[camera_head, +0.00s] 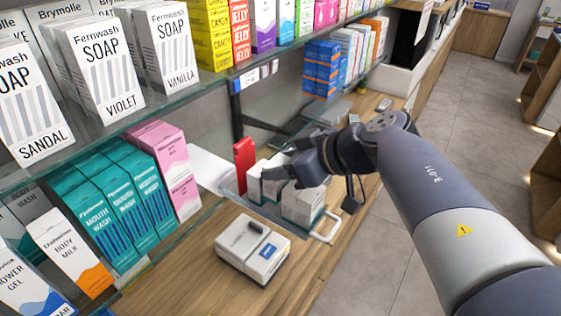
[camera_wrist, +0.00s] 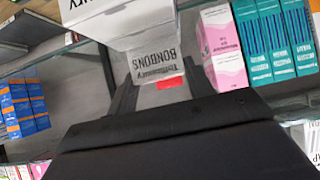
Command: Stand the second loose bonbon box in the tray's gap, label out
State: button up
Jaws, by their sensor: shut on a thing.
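My gripper (camera_head: 277,178) reaches in from the right over the counter, at a group of white boxes. In the wrist view its two dark fingers (camera_wrist: 161,90) are shut on a white bonbon box (camera_wrist: 154,60), whose "Bonbons" lettering faces the camera upside down. Another white box (camera_wrist: 125,22) is nearer the camera, at the top of that view.
A white device (camera_head: 252,248) sits on the wooden counter in front. Glass shelves with soap boxes (camera_head: 93,62) and teal mouthwash (camera_head: 117,200) hang close at left.

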jog(key=shift+f, duration=1.5)
jog(key=shift+f, duration=0.2)
jog(key=o, duration=1)
jog(key=shift+o, duration=0.2)
jog(key=shift+r+b, duration=0.15)
jog(key=shift+b, duration=0.15)
jog(key=v, duration=1.2)
jog(key=shift+p, duration=0.3)
